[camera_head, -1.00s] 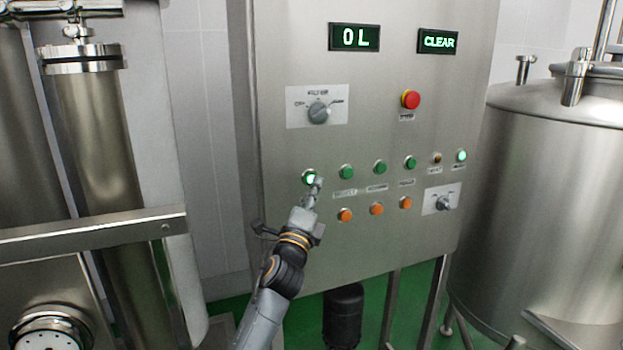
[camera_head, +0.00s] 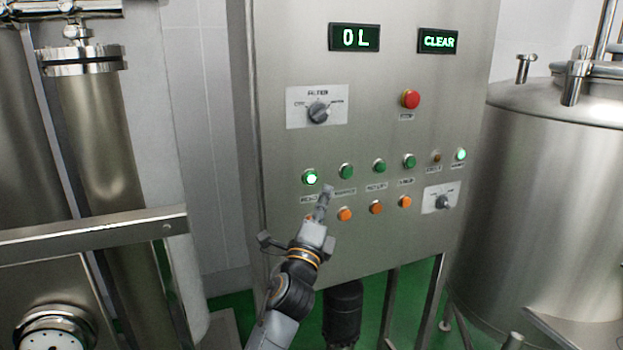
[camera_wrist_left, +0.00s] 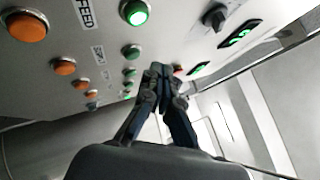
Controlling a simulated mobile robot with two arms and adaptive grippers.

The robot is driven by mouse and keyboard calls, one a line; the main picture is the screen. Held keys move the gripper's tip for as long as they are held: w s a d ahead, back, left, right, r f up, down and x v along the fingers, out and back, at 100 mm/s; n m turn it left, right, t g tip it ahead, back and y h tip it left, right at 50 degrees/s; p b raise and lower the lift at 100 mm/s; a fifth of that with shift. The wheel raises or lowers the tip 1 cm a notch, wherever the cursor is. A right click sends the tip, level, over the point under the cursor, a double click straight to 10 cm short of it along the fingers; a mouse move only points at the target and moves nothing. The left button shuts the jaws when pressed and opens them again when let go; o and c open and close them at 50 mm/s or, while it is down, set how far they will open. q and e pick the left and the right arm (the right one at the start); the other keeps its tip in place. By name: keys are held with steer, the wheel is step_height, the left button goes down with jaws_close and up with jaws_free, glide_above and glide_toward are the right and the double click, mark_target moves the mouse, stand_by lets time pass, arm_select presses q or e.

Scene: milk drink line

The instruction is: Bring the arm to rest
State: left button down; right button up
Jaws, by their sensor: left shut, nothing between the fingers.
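My left gripper (camera_head: 325,194) is shut and empty in front of the control panel (camera_head: 385,150), below and right of the lit green button (camera_head: 310,177). In the left wrist view its closed fingers (camera_wrist_left: 160,75) point toward the panel, and the lit green button (camera_wrist_left: 135,13) shows above them. A gap to the panel seems to show, but its size is hard to judge. My left arm (camera_head: 290,290) comes up from the bottom of the head view. My right gripper is in neither view.
The panel carries green buttons (camera_head: 346,171), orange buttons (camera_head: 345,214), a red stop button (camera_head: 410,99), a filter knob (camera_head: 319,112) and displays reading "0 L" (camera_head: 355,38) and "CLEAR" (camera_head: 438,41). A steel tank (camera_head: 550,200) stands right; a steel column (camera_head: 95,150) and rail (camera_head: 90,235) stand left.

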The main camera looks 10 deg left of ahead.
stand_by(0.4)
